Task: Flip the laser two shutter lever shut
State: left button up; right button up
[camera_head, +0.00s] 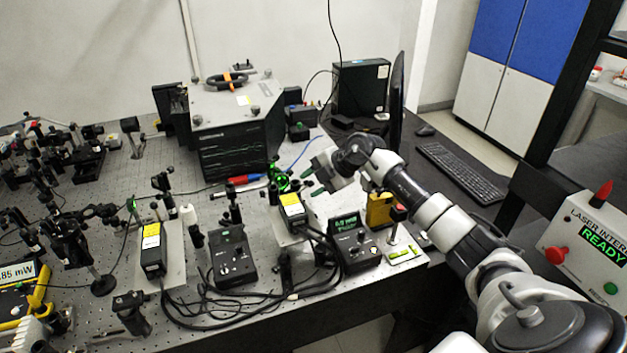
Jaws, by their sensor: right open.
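Two black laser heads with yellow labels stand on the bench, one at left (152,252) and one at right (292,212). I cannot read which is laser two. A green glow (281,178) shows on the optics just behind the right laser head. The shutter lever itself is too small to make out with certainty. My right gripper (313,181) is open and empty, reaching in from the right. Its fingertips point left, just right of the green glow and behind the right laser head. I cannot tell whether they touch anything. My left gripper is not in view.
A large grey box (235,120) stands behind. Crowded optics fill the left. A yellow block (380,210) stands under my right arm. The interlock box (590,245) reads READY.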

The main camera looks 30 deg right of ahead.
aim_at(295, 185)
grip_shut()
jog(key=r+h+p, duration=0.1)
jog(key=p, duration=0.1)
jog(key=a+g+h+p, duration=0.1)
jog(key=p, duration=0.2)
jog(key=shift+r+n+h, duration=0.35)
jog(key=shift+n+h, duration=0.05)
jog(key=shift+w+a+r+h+p, duration=0.15)
jog(key=shift+a+h+p, duration=0.35)
jog(key=shift+h, duration=0.3)
jog(key=shift+w+a+n+g+h, duration=0.15)
jog(key=shift+a+n+g+h, duration=0.25)
jog(key=shift+h, duration=0.4)
jog(key=shift+w+a+r+n+g+h+b, duration=0.15)
jog(key=shift+a+h+b, duration=0.15)
jog(key=shift+h+b, duration=0.25)
jog(key=shift+s+a+f+n+g+h+b, duration=0.15)
jog(key=shift+a+h+b, duration=0.15)
jog(key=shift+h, duration=0.35)
jog(key=shift+w+a+r+n+g+h+b, duration=0.1)
jog(key=shift+w+a+n+g+h+b, duration=0.1)
jog(key=shift+a+h+b, duration=0.35)
jog(key=shift+w+a+r+n+g+h+b, duration=0.1)
jog(key=shift+a+n+h+b, duration=0.15)
jog(key=shift+h+b, duration=0.6)
jog(key=shift+s, duration=0.1)
